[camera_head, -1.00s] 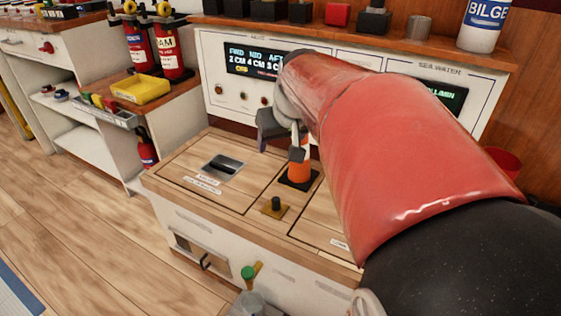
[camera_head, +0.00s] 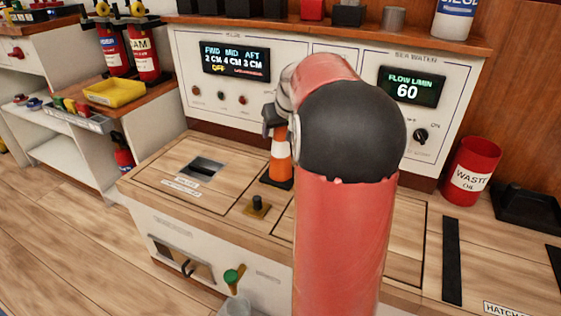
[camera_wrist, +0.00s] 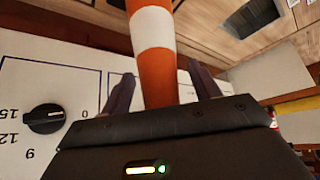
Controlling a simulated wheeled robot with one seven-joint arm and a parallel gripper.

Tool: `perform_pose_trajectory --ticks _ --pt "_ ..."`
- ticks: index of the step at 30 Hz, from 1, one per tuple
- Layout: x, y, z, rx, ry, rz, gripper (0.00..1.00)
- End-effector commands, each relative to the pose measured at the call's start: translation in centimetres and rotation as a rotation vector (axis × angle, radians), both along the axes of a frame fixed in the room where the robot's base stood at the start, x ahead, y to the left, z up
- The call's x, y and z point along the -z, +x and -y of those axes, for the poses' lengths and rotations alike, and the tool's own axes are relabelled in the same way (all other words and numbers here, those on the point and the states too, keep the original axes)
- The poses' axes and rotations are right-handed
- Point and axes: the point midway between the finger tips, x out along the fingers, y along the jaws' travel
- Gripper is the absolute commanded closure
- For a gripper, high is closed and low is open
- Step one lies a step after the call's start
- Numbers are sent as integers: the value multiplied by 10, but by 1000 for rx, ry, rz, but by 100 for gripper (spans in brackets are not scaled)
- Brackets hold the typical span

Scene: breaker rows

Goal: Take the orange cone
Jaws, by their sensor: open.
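The orange cone (camera_head: 281,160), with a white band and a black base, stands upright on the wooden counter top (camera_head: 240,165). My gripper (camera_head: 276,117) is at the cone's upper end in the head view, partly hidden by my arm. In the wrist view, the cone (camera_wrist: 157,75) lies between the two spread fingers of my gripper (camera_wrist: 161,75). The fingers are open, with a gap on each side of the cone. The cone's base is outside the wrist view.
A small brass fitting with a black knob (camera_head: 257,205) is just in front of the cone. A control panel (camera_head: 290,75) rises behind. A red waste oil bin (camera_head: 470,172) stands right, and a yellow tray (camera_head: 115,92) is left.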

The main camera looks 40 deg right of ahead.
Motion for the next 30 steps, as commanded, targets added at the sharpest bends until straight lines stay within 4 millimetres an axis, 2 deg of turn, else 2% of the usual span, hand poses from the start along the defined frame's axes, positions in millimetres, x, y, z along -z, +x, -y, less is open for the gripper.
perform_pose_trajectory --ticks 2,8,22,30 --pt "6 4 1 0 0 0 38" --pt "5 4 1 1 -1 1 38" --pt "5 3 1 0 0 1 100" --pt "5 4 1 0 -2 2 100"
